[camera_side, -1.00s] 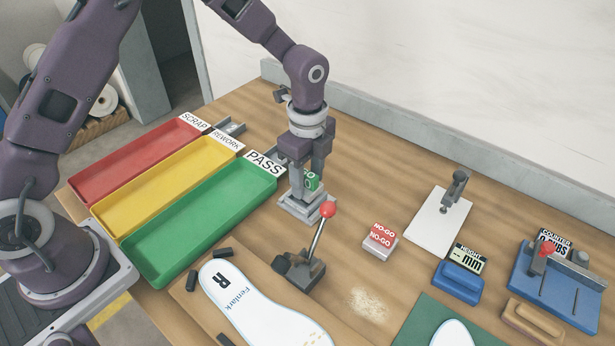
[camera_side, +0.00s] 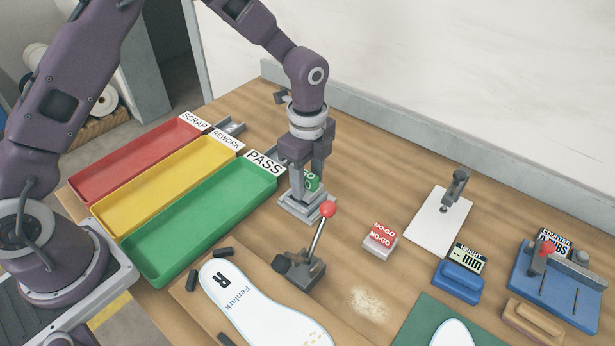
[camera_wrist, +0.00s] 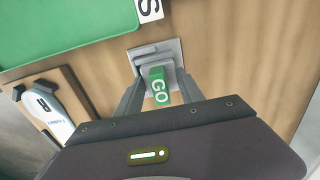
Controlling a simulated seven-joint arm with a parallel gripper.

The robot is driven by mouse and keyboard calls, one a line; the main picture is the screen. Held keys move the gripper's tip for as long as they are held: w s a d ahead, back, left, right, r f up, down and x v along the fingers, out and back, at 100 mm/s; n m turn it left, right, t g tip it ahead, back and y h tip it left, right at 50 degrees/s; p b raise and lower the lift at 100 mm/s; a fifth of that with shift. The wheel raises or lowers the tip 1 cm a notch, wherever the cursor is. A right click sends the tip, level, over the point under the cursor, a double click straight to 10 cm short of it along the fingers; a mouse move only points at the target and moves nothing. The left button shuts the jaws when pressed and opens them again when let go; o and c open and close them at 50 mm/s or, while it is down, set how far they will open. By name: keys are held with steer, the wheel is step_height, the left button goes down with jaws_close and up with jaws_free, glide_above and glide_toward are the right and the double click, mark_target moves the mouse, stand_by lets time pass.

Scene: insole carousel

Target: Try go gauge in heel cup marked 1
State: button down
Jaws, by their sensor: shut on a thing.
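The green go gauge (camera_wrist: 159,86) sits at a grey metal stand (camera_wrist: 142,52) and is between my fingers in the wrist view. It also shows in the side view (camera_side: 312,182), partly hidden by a finger. My gripper (camera_side: 308,184) points down over the stand (camera_side: 298,207) and is shut on the go gauge. A white insole (camera_side: 250,305) marked R and "Fenlark" lies on a wooden board at the bottom. I see no heel cup mark 1 in these views.
A lever clamp with a red knob (camera_side: 328,209) stands close in front of the gauge stand. The red NO-GO block (camera_side: 381,238) is to the right. The green PASS tray (camera_side: 205,232) is to the left. Bare table lies behind the NO-GO block.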

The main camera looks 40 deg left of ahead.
steer(key=shift+r, duration=0.1)
stand_by(0.4)
steer(key=shift+r, duration=3.7)
